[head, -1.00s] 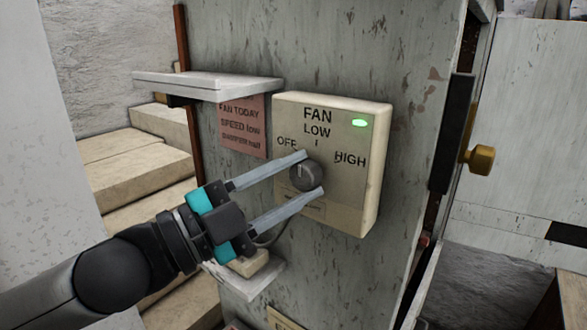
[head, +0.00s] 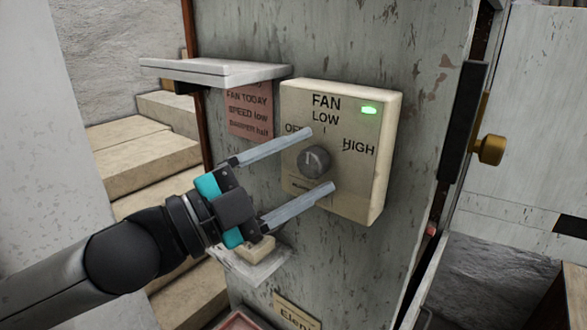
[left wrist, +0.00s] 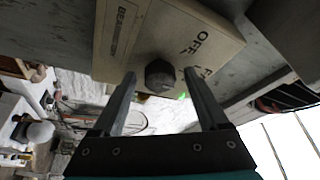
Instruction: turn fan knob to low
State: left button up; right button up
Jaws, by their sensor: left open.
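The cream fan box (head: 365,165) is mounted on the grey panel, with OFF at the left, LOW at the top and HIGH at the right. Its green lamp (head: 369,110) is lit. The round dark knob (head: 314,162) sits below LOW; I cannot tell for sure where its pointer stands. My left gripper (head: 321,160) is open, one finger above the knob and one below, with gaps to it. In the left wrist view the knob (left wrist: 159,75) shows between the separated fingertips (left wrist: 159,76). My right gripper is in neither view.
A pink note (head: 249,112) reads "FAN TODAY SPEED low". A pale shelf (head: 215,72) juts out above and left of the box, and a smaller ledge (head: 250,264) lies below my gripper. A brass doorknob (head: 490,149) is at the right.

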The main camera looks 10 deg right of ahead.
pick_arm(q)
jog(key=b+v, duration=0.4)
jog(key=v, duration=1.1)
jog(key=shift+a, duration=0.1)
